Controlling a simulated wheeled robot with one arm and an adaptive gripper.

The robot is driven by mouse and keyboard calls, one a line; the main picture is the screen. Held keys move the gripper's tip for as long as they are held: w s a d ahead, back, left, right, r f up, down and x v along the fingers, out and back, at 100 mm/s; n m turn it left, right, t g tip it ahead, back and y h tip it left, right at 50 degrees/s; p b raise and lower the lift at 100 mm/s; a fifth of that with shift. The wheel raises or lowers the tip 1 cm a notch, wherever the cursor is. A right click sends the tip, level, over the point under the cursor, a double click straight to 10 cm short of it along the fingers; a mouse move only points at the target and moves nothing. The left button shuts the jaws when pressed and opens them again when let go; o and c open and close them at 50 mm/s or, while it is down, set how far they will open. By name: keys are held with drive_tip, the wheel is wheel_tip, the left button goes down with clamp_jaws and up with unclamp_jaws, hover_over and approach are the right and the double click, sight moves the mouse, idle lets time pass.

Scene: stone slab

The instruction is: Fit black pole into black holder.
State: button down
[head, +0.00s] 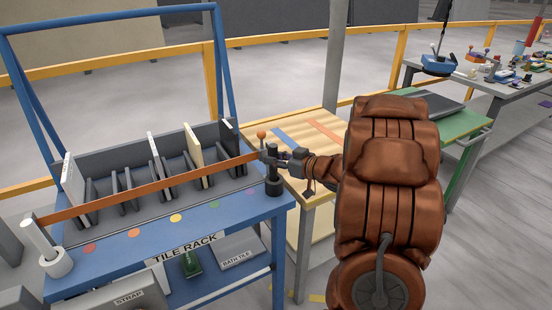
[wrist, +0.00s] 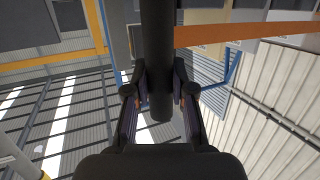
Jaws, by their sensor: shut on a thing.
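The black pole (head: 272,158) is upright at the right front corner of the blue tile rack. My gripper (head: 280,160) reaches it from the right and is shut on it. The wrist view shows the pole (wrist: 157,45) between the two dark fingers (wrist: 159,88), with one rounded end showing just past them. The black holder (head: 274,188) is a short dark cup on the rack's corner, straight below the pole. I cannot tell whether the pole's lower end is inside the holder or just above it. An orange strap (head: 150,190) runs from the pole to the left.
The strap's left end meets a white pole (head: 40,238) in a white holder (head: 57,263). Upright tiles (head: 195,150) stand in the rack behind the strap. An orange-topped knob (head: 261,135) is close behind the pole. A wooden table (head: 318,128) is beyond my gripper.

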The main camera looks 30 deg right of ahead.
drive_tip(key=shift+f, duration=0.15)
drive_tip(key=c, duration=1)
unclamp_jaws()
drive_tip(key=v, duration=1.2)
